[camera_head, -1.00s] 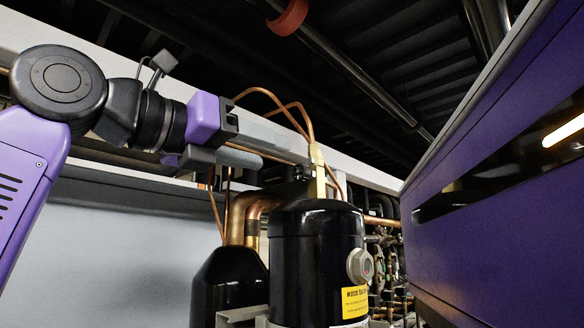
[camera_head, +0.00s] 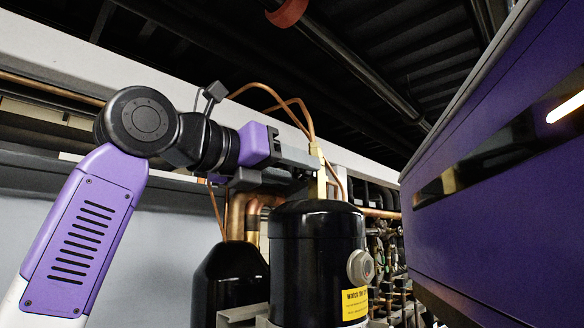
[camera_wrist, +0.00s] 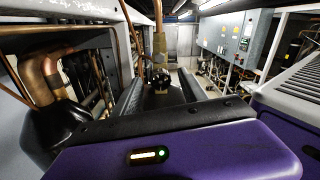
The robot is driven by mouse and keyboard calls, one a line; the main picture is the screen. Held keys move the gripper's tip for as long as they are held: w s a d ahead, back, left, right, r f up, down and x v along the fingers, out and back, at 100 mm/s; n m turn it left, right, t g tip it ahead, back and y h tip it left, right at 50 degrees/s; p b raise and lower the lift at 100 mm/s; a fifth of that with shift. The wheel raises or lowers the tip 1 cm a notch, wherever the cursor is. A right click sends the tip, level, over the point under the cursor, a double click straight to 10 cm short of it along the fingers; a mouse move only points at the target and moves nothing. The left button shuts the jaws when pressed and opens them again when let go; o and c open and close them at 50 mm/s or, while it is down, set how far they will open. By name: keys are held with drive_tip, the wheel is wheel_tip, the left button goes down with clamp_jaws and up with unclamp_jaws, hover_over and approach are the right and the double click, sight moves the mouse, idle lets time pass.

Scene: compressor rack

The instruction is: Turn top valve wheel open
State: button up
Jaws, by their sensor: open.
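The black tank (camera_head: 318,250) has a pale brass valve fitting (camera_head: 320,175) on top, and the fitting also shows in the wrist view (camera_wrist: 160,45). In the wrist view a small black knob-like wheel (camera_wrist: 161,79) lies just beyond the fitting's base, between the fingertips. I take it for the top valve wheel; in the head view it is hidden. My gripper (camera_head: 306,167) reaches in from the left, its fingers close to the fitting. In the wrist view my gripper (camera_wrist: 158,88) is open, with a finger on each side of the wheel. I cannot tell whether they touch it.
Thin copper tubes (camera_head: 272,92) curve above the fingers. A second black tank (camera_head: 230,285) and thick copper pipes (camera_head: 240,215) stand left of the main tank. A large purple panel (camera_head: 500,205) fills the right. A grey beam (camera_head: 75,65) runs behind my arm.

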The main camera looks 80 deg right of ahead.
clamp_jaws()
drive_tip(key=n, duration=0.4)
drive_tip(key=shift+n+b, duration=0.35)
drive_tip(key=shift+n, duration=0.05)
drive_tip(key=n, duration=1)
drive_tip(key=shift+n, duration=0.4)
drive_tip(key=shift+n+p, duration=0.35)
drive_tip(key=shift+n, duration=1.95)
